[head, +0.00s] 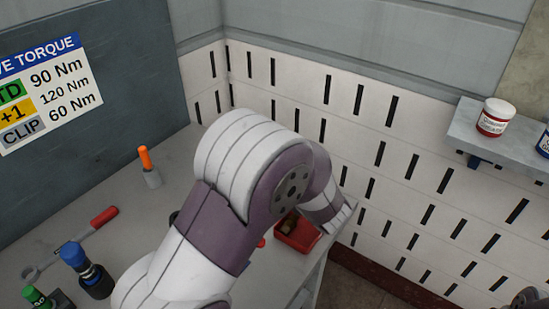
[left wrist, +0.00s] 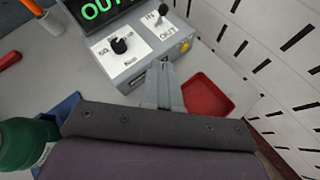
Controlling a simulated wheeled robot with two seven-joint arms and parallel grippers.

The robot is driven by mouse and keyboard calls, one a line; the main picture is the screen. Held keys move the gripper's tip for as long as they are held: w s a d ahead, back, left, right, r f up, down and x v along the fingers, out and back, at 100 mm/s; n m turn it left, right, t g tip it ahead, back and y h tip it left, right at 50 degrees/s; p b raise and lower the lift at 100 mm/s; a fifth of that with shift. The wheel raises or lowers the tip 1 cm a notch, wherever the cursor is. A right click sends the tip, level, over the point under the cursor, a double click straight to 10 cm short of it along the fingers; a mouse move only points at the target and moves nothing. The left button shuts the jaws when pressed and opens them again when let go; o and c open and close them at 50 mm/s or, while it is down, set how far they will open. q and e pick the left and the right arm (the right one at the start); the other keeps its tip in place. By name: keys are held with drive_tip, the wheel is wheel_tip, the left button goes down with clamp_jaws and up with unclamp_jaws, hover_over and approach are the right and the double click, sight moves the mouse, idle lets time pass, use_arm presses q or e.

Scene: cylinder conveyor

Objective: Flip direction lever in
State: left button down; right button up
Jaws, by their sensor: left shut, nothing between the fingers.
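The direction lever (left wrist: 162,13) is a small dark-tipped toggle between IN and OUT labels on a grey control box (left wrist: 183,68) in the left wrist view. The display (left wrist: 100,9) on the box shows green letters reading OUT. A black rotary knob (left wrist: 120,45) sits left of the lever. My left gripper (left wrist: 165,78) is shut and empty, its fingers close to the box's near edge, apart from the lever in the picture. In the head view my arm hides the box, the lever and the left gripper.
A red tray (head: 297,232) lies at the bench's right edge and shows beside my fingers (left wrist: 207,95). A wrench (head: 70,242), a blue-topped tool (head: 88,270) and an orange-handled tool (head: 148,165) stand or lie left.

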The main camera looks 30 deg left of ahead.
use_arm(q)
drive_tip(key=x, duration=0.4)
drive_tip(key=r+p+x, duration=0.1)
drive_tip(key=x, duration=0.4)
drive_tip(key=w+p+x, duration=0.1)
drive_tip(key=x, duration=0.3)
drive_tip(key=shift+w+a+r, duration=0.1)
drive_tip(key=shift+w+a, duration=0.05)
drive_tip(key=shift+a, duration=0.3)
drive_tip(key=shift+w+a+r, duration=0.15)
drive_tip(key=shift+w+a, duration=0.1)
drive_tip(key=shift+w, duration=0.1)
use_arm(e)
drive_tip(key=shift+w+a+r, duration=0.2)
drive_tip(key=shift+a+r, duration=0.05)
drive_tip(key=shift+r, duration=0.3)
drive_tip(key=shift+w+a+r, duration=0.2)
drive_tip(key=shift+r, duration=0.35)
drive_tip(key=shift+a, duration=0.1)
use_arm(q)
drive_tip(key=shift+a+r+h+p, duration=0.2)
drive_tip(key=shift+h+p, duration=0.1)
drive_tip(key=shift+h, duration=0.1)
use_arm(e)
drive_tip(key=shift+r, duration=0.15)
